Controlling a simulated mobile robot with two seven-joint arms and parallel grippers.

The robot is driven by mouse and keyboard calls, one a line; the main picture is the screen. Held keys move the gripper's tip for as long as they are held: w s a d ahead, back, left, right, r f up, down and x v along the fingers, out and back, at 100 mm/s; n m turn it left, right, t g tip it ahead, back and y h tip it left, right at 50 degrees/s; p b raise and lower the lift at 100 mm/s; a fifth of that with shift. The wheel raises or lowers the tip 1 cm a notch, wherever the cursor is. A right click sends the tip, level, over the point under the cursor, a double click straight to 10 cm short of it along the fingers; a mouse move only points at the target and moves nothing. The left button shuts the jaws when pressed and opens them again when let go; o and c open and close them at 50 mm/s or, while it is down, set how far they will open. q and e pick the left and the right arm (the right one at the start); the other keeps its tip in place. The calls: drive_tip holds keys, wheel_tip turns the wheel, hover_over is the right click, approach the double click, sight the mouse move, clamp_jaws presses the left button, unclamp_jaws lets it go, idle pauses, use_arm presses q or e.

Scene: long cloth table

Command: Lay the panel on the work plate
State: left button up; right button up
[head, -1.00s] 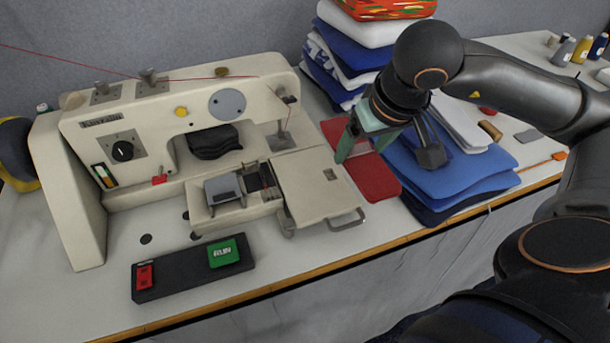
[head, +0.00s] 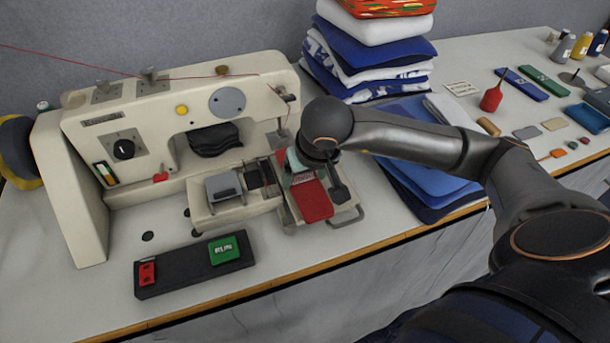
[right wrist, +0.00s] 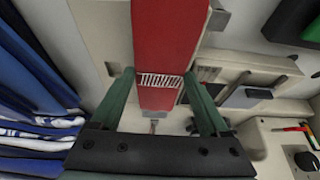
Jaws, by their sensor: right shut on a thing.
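The red panel (head: 315,200) is in my right gripper (head: 303,176), over the pale work plate (head: 343,207) at the front of the sewing machine. In the right wrist view the panel (right wrist: 168,40) runs between the two green fingers of the gripper (right wrist: 160,82), which are shut on it across a white stitched patch. The panel covers much of the plate. I cannot tell whether its underside touches the plate. My arm and wrist hide the panel's far end in the head view. My left gripper is not in view.
The cream sewing machine (head: 85,170) stands at the left. A black control box (head: 180,277) with a green RUN button lies in front. Folded blue cloths (head: 430,180) lie to the right, with a taller cloth stack (head: 370,50) behind. Bottles and small tools lie far right.

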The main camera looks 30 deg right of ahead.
drive_tip(key=shift+f, duration=0.25)
drive_tip(key=shift+f+b, duration=0.2)
drive_tip(key=shift+b, duration=0.1)
drive_tip(key=o, duration=1.2)
drive_tip(key=shift+r, duration=0.15)
drive_tip(key=shift+o, duration=0.2)
drive_tip(key=p+v, duration=0.2)
drive_tip(key=v, duration=1)
drive_tip(key=shift+s+r, duration=0.1)
